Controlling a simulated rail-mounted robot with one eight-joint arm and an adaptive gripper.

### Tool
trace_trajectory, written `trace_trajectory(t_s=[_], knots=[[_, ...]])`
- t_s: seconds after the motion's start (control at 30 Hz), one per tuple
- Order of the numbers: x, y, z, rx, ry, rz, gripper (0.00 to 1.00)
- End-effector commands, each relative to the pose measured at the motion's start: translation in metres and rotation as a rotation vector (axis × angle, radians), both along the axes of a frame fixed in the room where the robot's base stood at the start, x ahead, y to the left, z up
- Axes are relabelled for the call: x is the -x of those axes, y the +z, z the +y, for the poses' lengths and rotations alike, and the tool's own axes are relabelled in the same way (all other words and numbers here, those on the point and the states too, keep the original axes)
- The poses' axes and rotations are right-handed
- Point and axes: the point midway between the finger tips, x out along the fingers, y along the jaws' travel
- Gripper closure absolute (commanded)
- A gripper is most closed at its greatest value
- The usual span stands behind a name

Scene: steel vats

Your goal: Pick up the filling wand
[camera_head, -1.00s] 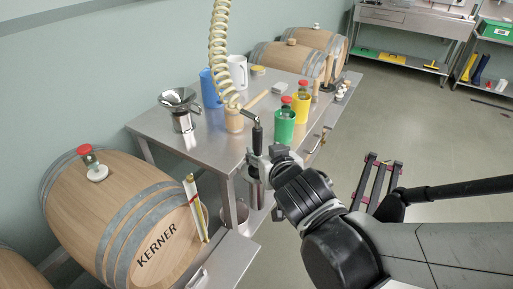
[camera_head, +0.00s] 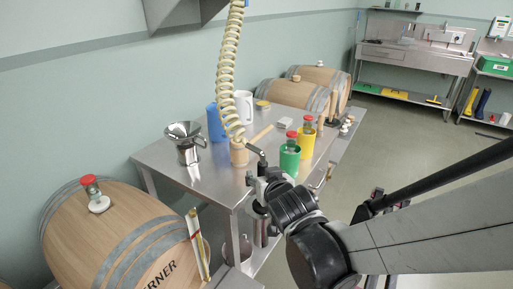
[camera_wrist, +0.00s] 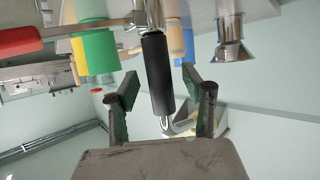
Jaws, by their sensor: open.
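The filling wand (camera_head: 262,158) has a black handle and a bent metal end, joined to a cream coiled hose (camera_head: 226,75) hanging from above. It is upright at the front edge of the steel table (camera_head: 205,185). In the wrist view its black handle (camera_wrist: 157,75) stands between my two fingers, with visible gaps on both sides. My gripper (camera_wrist: 161,86) is open and around the handle, not closed on it. In the head view my gripper (camera_head: 266,183) is at the table's front edge, and its fingers partly hide the wand's lower part.
On the table stand a steel funnel vessel (camera_head: 185,145), a blue jug (camera_head: 215,122), a white jug (camera_head: 243,106), a green cup (camera_head: 289,160) and a yellow cup (camera_head: 306,143). A barrel (camera_head: 110,230) lies at the left. Open floor (camera_head: 400,150) is at the right.

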Motion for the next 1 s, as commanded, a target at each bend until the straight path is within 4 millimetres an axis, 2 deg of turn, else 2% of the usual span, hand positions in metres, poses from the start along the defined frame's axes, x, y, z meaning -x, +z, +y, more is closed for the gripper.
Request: trace_trajectory(t_s=[0.37,0.47,0.7,1.0], knots=[[-0.0069,-0.0031,0.0012,0.000,0.000,0.000,0.55],[-0.0068,-0.0031,0.0012,0.000,0.000,0.000,0.66],[-0.0067,-0.0031,0.0013,0.000,0.000,0.000,0.98],[-0.0069,-0.0027,0.0012,0.000,0.000,-0.001,1.00]])
